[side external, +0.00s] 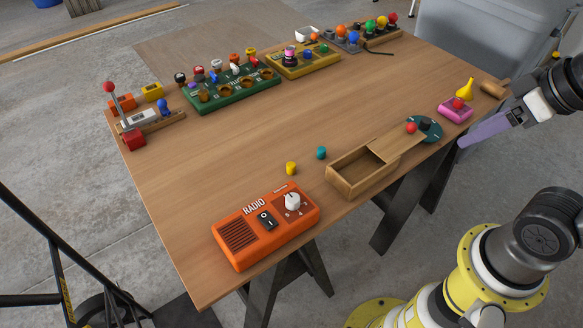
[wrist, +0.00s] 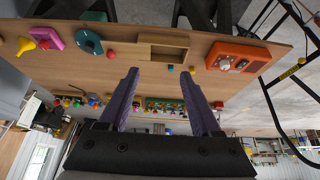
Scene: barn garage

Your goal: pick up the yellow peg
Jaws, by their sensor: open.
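The yellow peg (side external: 291,168) is a small cylinder standing on the table between the orange radio and the wooden box, beside a teal peg (side external: 321,152). In the wrist view the yellow peg (wrist: 193,69) shows small, just past the tip of the finger on the right. My gripper (side external: 476,134) is at the right of the side view, near the table's right edge and well away from the peg. In the wrist view my gripper (wrist: 160,73) has its two purple fingers wide apart with nothing held between them.
An orange radio (side external: 265,226) and an open wooden box (side external: 362,177) flank the pegs. A teal disc (side external: 425,129), a pink button box (side external: 455,109) and a yellow pear-shaped object (side external: 466,89) stand right. Green (side external: 231,92) and yellow (side external: 305,61) boards line the back. The table's middle is clear.

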